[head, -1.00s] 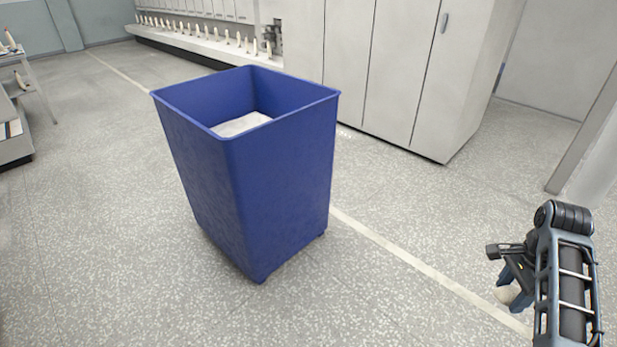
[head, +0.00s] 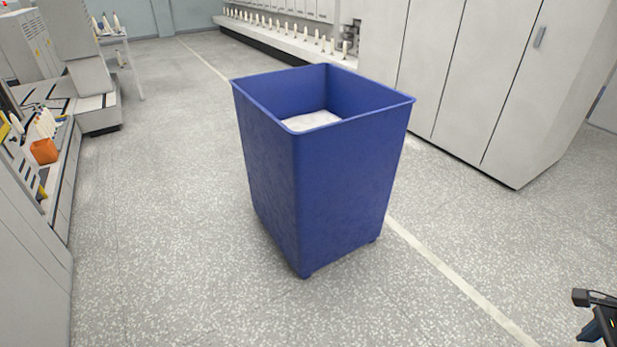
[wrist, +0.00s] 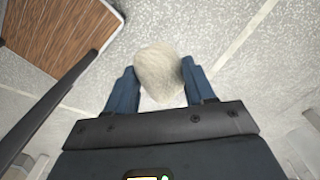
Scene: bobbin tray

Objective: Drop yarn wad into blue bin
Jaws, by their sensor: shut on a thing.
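The blue bin (head: 345,178) stands upright on the floor in the middle of the head view. Its top is open and something white (head: 312,120) lies inside it. In the wrist view my gripper (wrist: 160,85) is shut on the yarn wad (wrist: 157,70), a rounded cream-coloured lump between the two blue fingers. In the head view only a part of my gripper shows at the lower right edge, well to the right of the bin, and the wad is out of view there.
Grey cabinets (head: 480,80) stand behind the bin to the right. A long row of bobbins (head: 290,36) runs at the back. Open speckled floor surrounds the bin. A brown slatted surface (wrist: 60,30) shows in the wrist view.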

